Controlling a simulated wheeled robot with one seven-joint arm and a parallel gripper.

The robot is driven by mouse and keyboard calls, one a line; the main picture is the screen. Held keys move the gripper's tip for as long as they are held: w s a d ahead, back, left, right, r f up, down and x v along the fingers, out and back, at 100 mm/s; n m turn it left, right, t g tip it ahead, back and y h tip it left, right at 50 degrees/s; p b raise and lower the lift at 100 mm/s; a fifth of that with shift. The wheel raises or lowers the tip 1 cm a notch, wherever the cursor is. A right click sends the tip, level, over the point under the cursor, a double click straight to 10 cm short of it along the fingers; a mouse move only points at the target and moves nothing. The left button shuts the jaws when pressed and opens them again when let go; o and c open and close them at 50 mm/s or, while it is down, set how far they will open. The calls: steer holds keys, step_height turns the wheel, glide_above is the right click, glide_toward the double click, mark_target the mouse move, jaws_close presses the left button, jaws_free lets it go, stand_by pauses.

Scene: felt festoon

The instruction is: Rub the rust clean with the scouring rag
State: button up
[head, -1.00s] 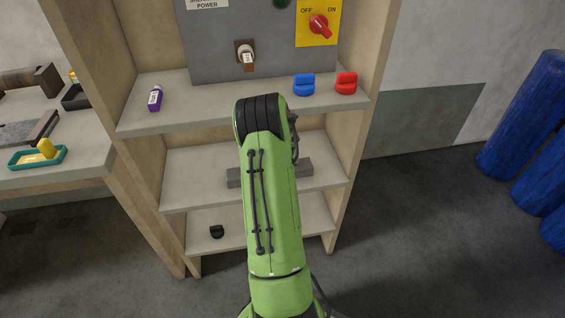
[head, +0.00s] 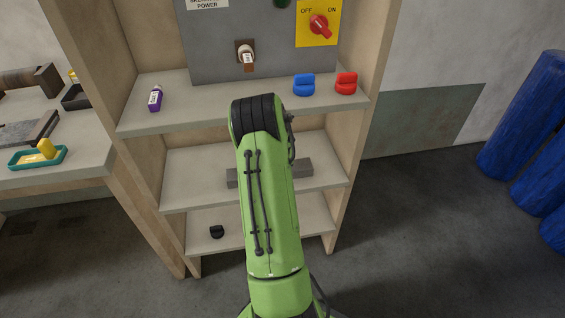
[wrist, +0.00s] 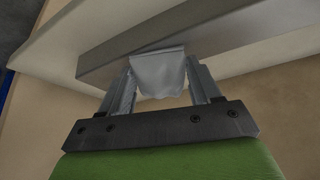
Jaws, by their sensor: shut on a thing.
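My gripper (wrist: 161,82) is shut on a pale grey rag (wrist: 160,72), which hangs between its two fingers in the wrist view. The rag's top edge meets or overlaps the long grey bar (wrist: 185,30) in the picture; I cannot tell whether they touch. In the head view the grey bar (head: 304,168) lies on the middle shelf, with its middle hidden behind my green arm. The gripper and rag are also hidden there by the arm. I see no clear rust patch on the visible parts of the bar.
The shelf unit's upper shelf (head: 200,111) holds a purple bottle (head: 155,98), a blue knob-like piece (head: 304,85) and a red one (head: 346,83). A small black object (head: 216,231) lies on the bottom shelf. A workbench (head: 85,150) stands at the left.

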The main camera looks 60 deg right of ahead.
steer(key=shift+w+a, duration=0.25)
steer(key=shift+s+d, duration=0.8)
steer(key=shift+s, duration=0.1)
steer(key=shift+w+a, duration=0.4)
steer(key=shift+w, duration=0.05)
